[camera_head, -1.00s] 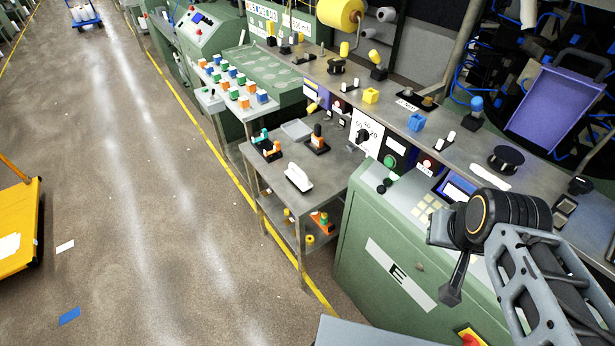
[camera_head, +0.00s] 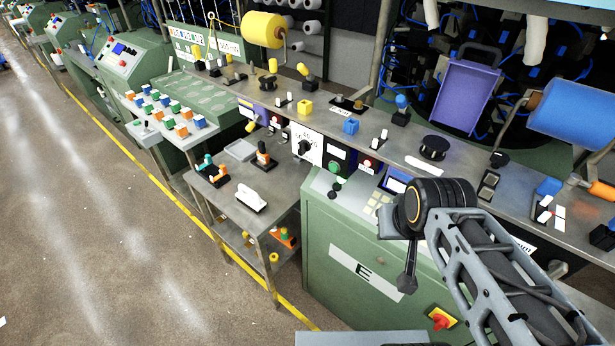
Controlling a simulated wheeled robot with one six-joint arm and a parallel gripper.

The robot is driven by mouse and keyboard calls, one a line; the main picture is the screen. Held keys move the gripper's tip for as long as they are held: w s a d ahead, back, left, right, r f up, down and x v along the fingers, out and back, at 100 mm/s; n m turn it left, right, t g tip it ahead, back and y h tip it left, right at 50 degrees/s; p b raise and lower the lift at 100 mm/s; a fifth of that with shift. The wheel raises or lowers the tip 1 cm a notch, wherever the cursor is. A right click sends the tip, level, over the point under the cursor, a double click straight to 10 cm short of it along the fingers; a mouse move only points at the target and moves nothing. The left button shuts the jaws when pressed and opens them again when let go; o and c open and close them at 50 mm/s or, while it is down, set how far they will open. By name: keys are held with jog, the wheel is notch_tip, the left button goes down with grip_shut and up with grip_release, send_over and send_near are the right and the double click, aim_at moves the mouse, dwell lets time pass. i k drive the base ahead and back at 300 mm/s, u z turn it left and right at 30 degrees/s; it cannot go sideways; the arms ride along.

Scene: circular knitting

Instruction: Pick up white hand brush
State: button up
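The white hand brush (camera_head: 251,199) lies on the upper shelf of the small metal side table (camera_head: 222,202), near its front edge. Its handle is on top and nothing touches it. My gripper (camera_head: 407,272) hangs from my arm at the right, in front of the green machine cabinet. It is well to the right of the brush and apart from it. Only a dark finger-like part shows, seen side-on, so its opening is hidden.
A grey tray (camera_head: 240,150), a teal-and-orange tool (camera_head: 211,170) and an orange-handled tool (camera_head: 263,155) share the shelf with the brush. The floor (camera_head: 130,240) left of the table is clear.

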aim_at(246, 196)
jog(key=k, duration=0.6)
jog(key=u, duration=0.8)
jog(key=i, duration=0.55)
jog(key=u, duration=0.6)
jog(key=i, duration=1)
jog(key=z, duration=0.5)
